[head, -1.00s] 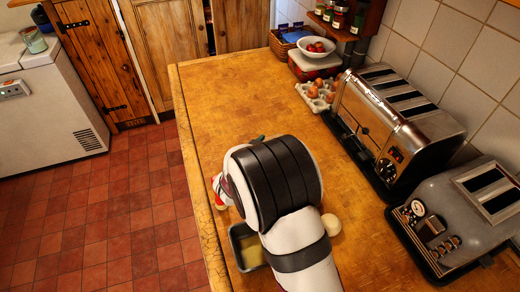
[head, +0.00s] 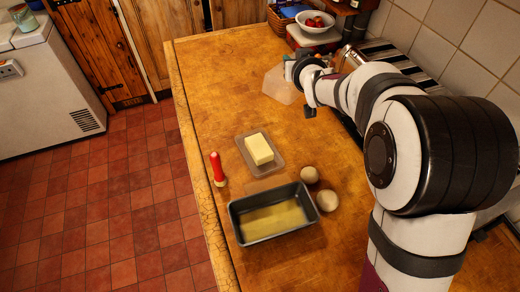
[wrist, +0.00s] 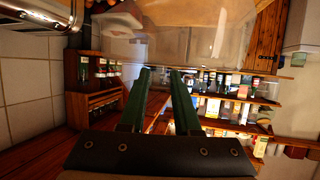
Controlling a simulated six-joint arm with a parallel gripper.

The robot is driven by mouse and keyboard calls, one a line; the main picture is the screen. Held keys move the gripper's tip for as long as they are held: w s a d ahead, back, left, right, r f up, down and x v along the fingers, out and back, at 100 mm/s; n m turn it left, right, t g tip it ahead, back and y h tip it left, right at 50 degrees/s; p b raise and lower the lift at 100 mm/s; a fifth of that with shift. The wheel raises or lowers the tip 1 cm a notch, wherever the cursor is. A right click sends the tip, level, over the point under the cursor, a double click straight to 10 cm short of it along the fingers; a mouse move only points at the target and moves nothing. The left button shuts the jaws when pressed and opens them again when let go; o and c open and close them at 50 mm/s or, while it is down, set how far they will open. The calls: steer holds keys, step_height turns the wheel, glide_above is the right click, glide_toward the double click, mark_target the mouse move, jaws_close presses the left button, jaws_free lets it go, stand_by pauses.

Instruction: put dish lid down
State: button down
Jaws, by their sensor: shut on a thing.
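The dish lid (head: 281,86) is a clear, see-through cover in the head view, toward the far right part of the worktop. My gripper (head: 290,70) is shut on it, at its right side. I cannot tell whether the lid touches the worktop. In the wrist view, the lid (wrist: 185,42) fills the upper middle, just beyond the green fingers of my gripper (wrist: 161,72). The butter dish (head: 273,167) stands uncovered nearer on the worktop, with a pale yellow butter block (head: 259,149) on it.
A dark loaf tin (head: 240,228), two round brownish things (head: 318,186) and a red-and-white bottle-like thing (head: 217,169) stand near the dish. A toaster (head: 402,57) is behind my arm. The worktop's far left part (head: 220,80) is clear.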

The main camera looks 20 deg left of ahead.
steer(key=shift+w+a+r+n+g+y, duration=0.2)
steer(key=shift+a+r+n+g+y, duration=0.3)
steer(key=shift+n+y, duration=0.3)
steer(key=shift+a+r+n+g+y, duration=0.1)
steer(key=shift+a+n+g+y, duration=0.35)
steer(key=shift+n, duration=0.25)
steer(key=n+g+y, duration=0.1)
steer(key=s+f+n+g, duration=0.1)
steer(key=f+n+g+y, duration=0.1)
steer(key=n+g, duration=0.1)
steer(key=shift+s+a+y, duration=0.15)
steer(key=shift+s+y, duration=0.2)
steer(key=shift+s, duration=0.05)
steer(key=s+f+n+g, duration=0.1)
steer(key=d+f+n+g, duration=0.1)
steer(key=shift+s+d+f+g+y, duration=0.1)
steer(key=shift+s+f+g+y, duration=0.2)
steer(key=shift+s+y, duration=0.1)
steer(key=s+d+f+n+g, duration=0.4)
steer(key=d+f, duration=0.3)
steer(key=f, duration=0.1)
glide_above(259, 146)
steer(key=shift+g+y, duration=0.25)
steer(key=shift+y, duration=0.05)
step_height(259, 146, down, 7)
steer(key=shift+d+r, duration=0.1)
step_height(259, 146, down, 3)
steer(key=shift+f, duration=0.6)
steer(key=shift+f, duration=0.1)
